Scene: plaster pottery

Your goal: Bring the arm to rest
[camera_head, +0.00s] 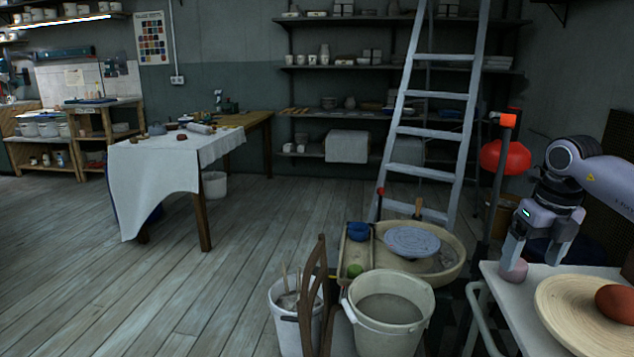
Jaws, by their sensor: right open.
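My right gripper (532,256) hangs from my right arm, which comes in from the right edge. It points down over a pale table (501,285), with its two fingers spread apart. My left gripper is not in view.
A potter's wheel (411,241) and a bucket (389,308) stand left of the pale table. A ladder (429,95) leans behind the wheel. A red round object (504,156) is on a post left of my arm. The wooden floor at left is open.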

